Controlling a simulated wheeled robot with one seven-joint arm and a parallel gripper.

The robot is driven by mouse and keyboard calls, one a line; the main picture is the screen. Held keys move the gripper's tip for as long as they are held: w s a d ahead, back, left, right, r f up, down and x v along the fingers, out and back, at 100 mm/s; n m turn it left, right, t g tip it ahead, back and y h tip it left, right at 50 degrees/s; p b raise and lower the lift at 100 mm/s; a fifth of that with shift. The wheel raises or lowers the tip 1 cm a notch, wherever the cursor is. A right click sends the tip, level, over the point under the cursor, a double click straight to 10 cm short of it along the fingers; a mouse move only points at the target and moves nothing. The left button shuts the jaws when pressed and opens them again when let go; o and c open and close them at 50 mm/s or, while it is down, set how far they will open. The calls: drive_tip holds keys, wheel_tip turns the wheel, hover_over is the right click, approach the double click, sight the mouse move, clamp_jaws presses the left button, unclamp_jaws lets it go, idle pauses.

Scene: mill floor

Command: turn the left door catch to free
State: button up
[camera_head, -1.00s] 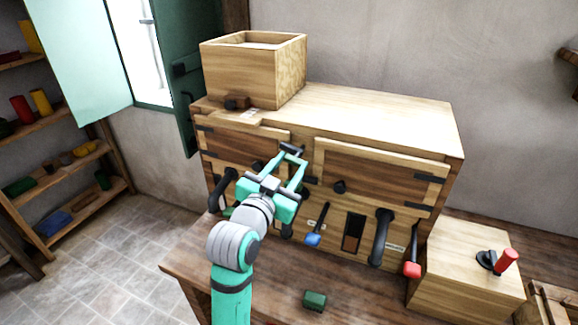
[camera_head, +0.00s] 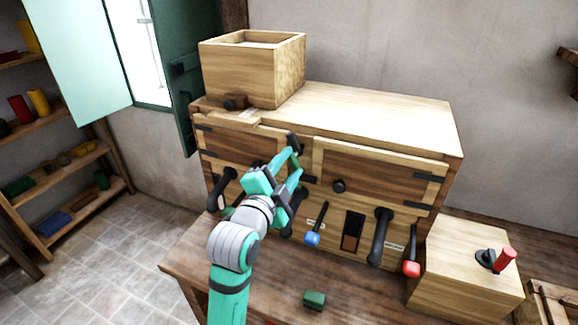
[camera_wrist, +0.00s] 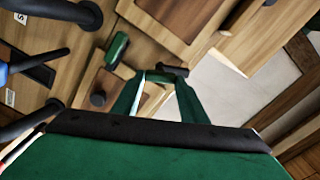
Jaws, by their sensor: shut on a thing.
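The left door (camera_head: 235,143) is a dark wood panel in a pale frame on the wooden cabinet and looks closed. My gripper (camera_head: 293,147) is at the upper right edge of this door, by the post between the two doors. Its fingers are shut on a small dark bar, which looks like the left door catch. In the head view the fingers hide most of the catch, and its angle is hard to read. In the wrist view the dark bar (camera_wrist: 173,70) shows at the tips of my gripper (camera_wrist: 155,80).
The right door (camera_head: 375,178) has a dark knob (camera_head: 339,186). Below the doors are black handles (camera_head: 381,235), a blue-tipped lever (camera_head: 313,238) and a red-tipped lever (camera_head: 411,268). An open wooden box (camera_head: 280,85) stands on the cabinet. A green block (camera_head: 314,299) lies on the bench.

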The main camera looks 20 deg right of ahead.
drive_tip(key=shift+m, duration=0.6)
drive_tip(key=shift+f, duration=0.1)
drive_tip(key=o, duration=1)
drive_tip(key=shift+o, duration=0.2)
drive_tip(key=v, duration=1.1)
drive_tip(key=shift+d, duration=0.1)
